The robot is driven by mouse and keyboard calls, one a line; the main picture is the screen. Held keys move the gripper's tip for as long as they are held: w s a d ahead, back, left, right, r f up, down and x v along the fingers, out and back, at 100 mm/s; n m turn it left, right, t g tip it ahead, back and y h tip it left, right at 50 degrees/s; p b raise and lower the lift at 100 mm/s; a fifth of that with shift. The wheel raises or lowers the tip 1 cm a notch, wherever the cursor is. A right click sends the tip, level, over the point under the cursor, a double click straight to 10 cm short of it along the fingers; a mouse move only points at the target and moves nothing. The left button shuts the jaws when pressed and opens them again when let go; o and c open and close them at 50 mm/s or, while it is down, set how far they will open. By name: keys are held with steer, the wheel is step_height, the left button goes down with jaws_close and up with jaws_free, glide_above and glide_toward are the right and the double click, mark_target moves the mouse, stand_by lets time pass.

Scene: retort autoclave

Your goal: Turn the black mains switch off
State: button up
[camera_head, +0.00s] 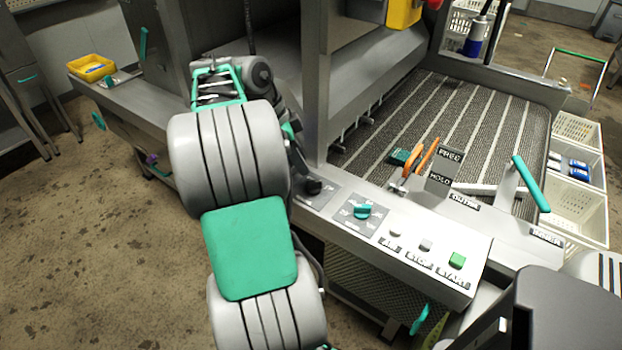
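The black mains switch (314,187) is a dark rotary knob on a grey plate, on the front panel just right of my arm. Which way it points is too small to tell. My arm crosses the middle of the view and hides most of my gripper (302,172). The part of the gripper that shows is a dark shape close to the left of the black switch. I cannot tell whether it touches the switch or how its fingers stand.
A teal rotary knob (362,211) sits right of the black switch. Further right are the JOG button (394,231), STOP button (425,245) and green START button (457,260). An orange-handled lever (413,160) and a teal-handled lever (531,184) rise behind the panel.

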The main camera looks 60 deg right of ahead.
mark_target(314, 181)
steer(key=b+x, duration=0.2)
steer(key=x, duration=0.5)
steer(key=shift+s+d+f, duration=0.1)
steer(key=shift+s+f, duration=0.1)
steer(key=shift+c, duration=0.2)
jaws_close()
